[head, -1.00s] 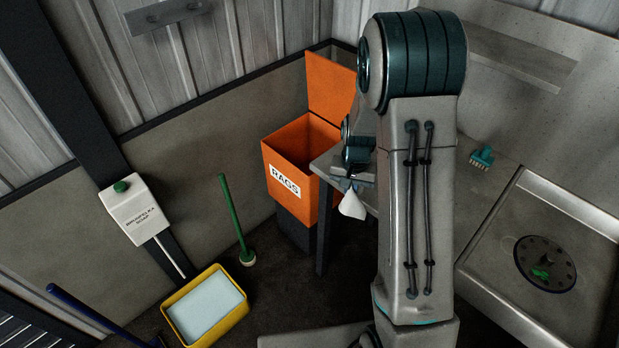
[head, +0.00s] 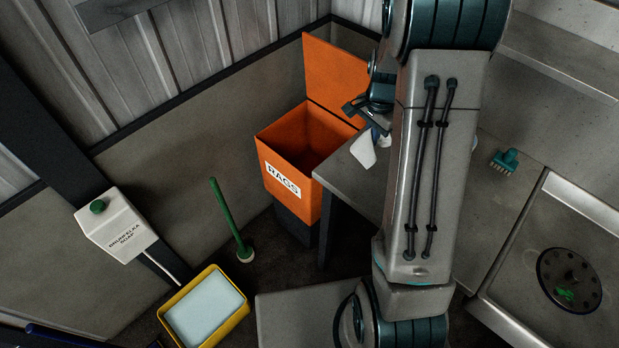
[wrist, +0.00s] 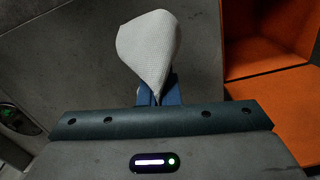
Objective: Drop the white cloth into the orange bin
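The orange bin (head: 318,200), labelled RAGS, stands in the corner with its lid raised against the wall and its mouth open. My gripper (head: 378,130) is to the right of the bin's mouth, above the grey worktop. The white cloth (head: 363,151) hangs from it. In the wrist view the blue fingers (wrist: 158,96) are shut on the lower end of the white cloth (wrist: 151,46), which bunches out beyond them. The orange bin (wrist: 285,90) shows at the right edge of the wrist view, beside the gripper and cloth.
The grey worktop (head: 352,186) adjoins the bin's right side. A soap dispenser (head: 118,228) is mounted further left. A teal brush (head: 505,160) and a sink (head: 535,270) are at right.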

